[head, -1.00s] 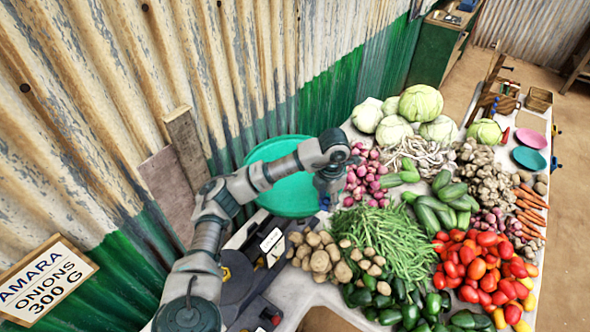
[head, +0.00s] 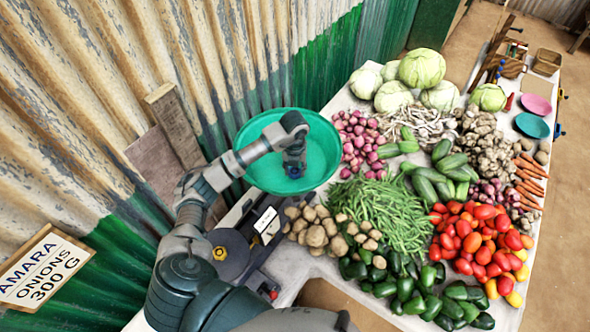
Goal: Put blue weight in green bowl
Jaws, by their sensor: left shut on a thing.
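The green bowl (head: 318,148) is wide and round and sits beside the corrugated wall, behind the potatoes. My left arm reaches in from the left, and my left gripper (head: 294,165) points down over the inside of the bowl. It is shut on the blue weight (head: 294,172), which shows as a small dark blue piece at the fingertips. I cannot tell whether the weight touches the bowl's bottom. My right gripper is not in view.
A dark scale (head: 262,250) with a white label stands left of the potatoes (head: 318,232). Red onions (head: 358,140), green beans (head: 375,215), cabbages (head: 421,68) and tomatoes (head: 470,240) crowd the table. A sign (head: 42,268) leans at the lower left.

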